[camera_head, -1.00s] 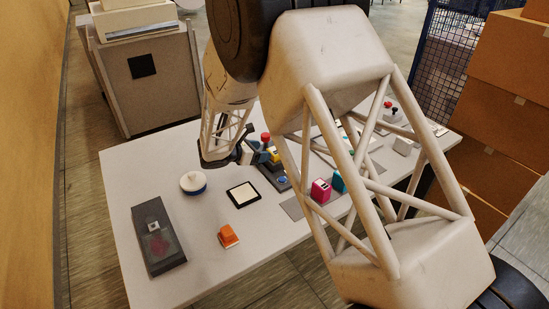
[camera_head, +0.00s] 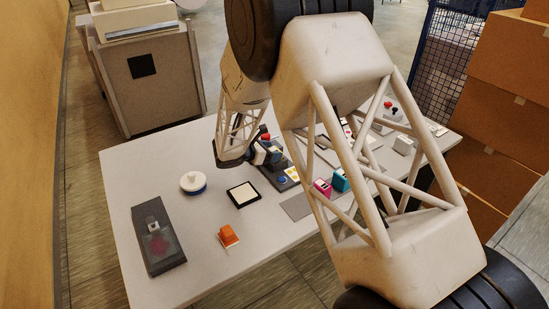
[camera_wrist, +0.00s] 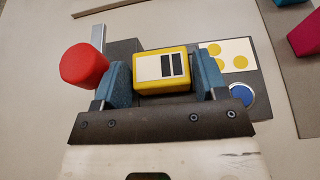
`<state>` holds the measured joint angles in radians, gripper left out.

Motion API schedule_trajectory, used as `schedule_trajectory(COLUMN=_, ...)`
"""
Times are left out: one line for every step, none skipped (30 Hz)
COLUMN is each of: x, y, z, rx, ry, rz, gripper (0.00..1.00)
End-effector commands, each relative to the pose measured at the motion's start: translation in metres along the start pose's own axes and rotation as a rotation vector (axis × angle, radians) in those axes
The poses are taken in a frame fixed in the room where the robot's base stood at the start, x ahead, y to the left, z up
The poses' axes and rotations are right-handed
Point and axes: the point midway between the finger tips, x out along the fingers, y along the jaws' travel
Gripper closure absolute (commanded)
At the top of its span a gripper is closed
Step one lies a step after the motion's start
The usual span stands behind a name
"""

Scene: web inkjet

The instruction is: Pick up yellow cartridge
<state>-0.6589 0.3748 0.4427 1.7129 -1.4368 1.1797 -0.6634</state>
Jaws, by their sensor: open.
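The yellow cartridge (camera_wrist: 146,76), with a white label and black bars, shows in the wrist view between the two blue-grey fingers of my gripper (camera_wrist: 163,80). The fingers stand on either side of it, and I cannot tell whether they touch it. It sits over a dark tray (camera_wrist: 126,47) that also carries a card with yellow dots (camera_wrist: 233,55), a blue round button (camera_wrist: 241,94) and a red knob (camera_wrist: 84,66). In the head view my gripper (camera_head: 262,155) is low over this tray, and my arm partly hides the area.
Magenta (camera_head: 322,187) and cyan (camera_head: 341,180) cartridges stand to the right of the tray. A framed white pad (camera_head: 243,194), a white round container (camera_head: 193,182), an orange block (camera_head: 229,237) and a dark grey device (camera_head: 158,237) lie to the left. The table front is partly clear.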

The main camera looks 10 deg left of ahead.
Motion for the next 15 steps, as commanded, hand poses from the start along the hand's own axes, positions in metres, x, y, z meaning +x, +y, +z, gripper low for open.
schedule_trajectory(x=-0.0001, y=0.0000, z=0.0000, rx=0.000, ry=0.000, rz=0.000, gripper=0.34)
schedule_trajectory(x=-0.0002, y=0.0000, z=0.0001, rx=0.000, ry=0.000, rz=0.000, gripper=0.34)
schedule_trajectory(x=-0.0002, y=0.0000, z=0.0000, rx=0.000, ry=0.000, rz=0.000, gripper=0.34)
schedule_trajectory(x=-0.0002, y=0.0000, z=0.0000, rx=0.000, ry=0.000, rz=0.000, gripper=0.34)
schedule_trajectory(x=-0.0002, y=0.0000, z=0.0000, rx=0.000, ry=0.000, rz=0.000, gripper=0.34)
schedule_trajectory(x=-0.0002, y=0.0000, z=0.0000, rx=0.000, ry=0.000, rz=0.000, gripper=0.34)
schedule_trajectory(x=-0.0002, y=0.0000, z=0.0000, rx=0.000, ry=0.000, rz=0.000, gripper=0.34)
schedule_trajectory(x=-0.0002, y=0.0000, z=0.0000, rx=0.000, ry=0.000, rz=0.000, gripper=0.34)
schedule_trajectory(x=-0.0003, y=0.0000, z=0.0001, rx=0.000, ry=0.000, rz=0.000, gripper=0.34)
schedule_trajectory(x=-0.0003, y=0.0000, z=0.0001, rx=0.000, ry=0.000, rz=0.000, gripper=0.39)
schedule_trajectory(x=-0.0003, y=0.0000, z=0.0001, rx=0.000, ry=0.000, rz=0.000, gripper=0.43)
schedule_trajectory(x=-0.0003, y=0.0000, z=0.0000, rx=0.000, ry=0.000, rz=0.000, gripper=0.49)
schedule_trajectory(x=-0.0003, y=0.0000, z=0.0000, rx=0.000, ry=0.000, rz=0.000, gripper=0.54)
schedule_trajectory(x=-0.0003, y=0.0000, z=0.0000, rx=0.000, ry=0.000, rz=0.000, gripper=0.59)
schedule_trajectory(x=-0.0003, y=0.0000, z=0.0000, rx=0.000, ry=0.000, rz=0.000, gripper=0.65)
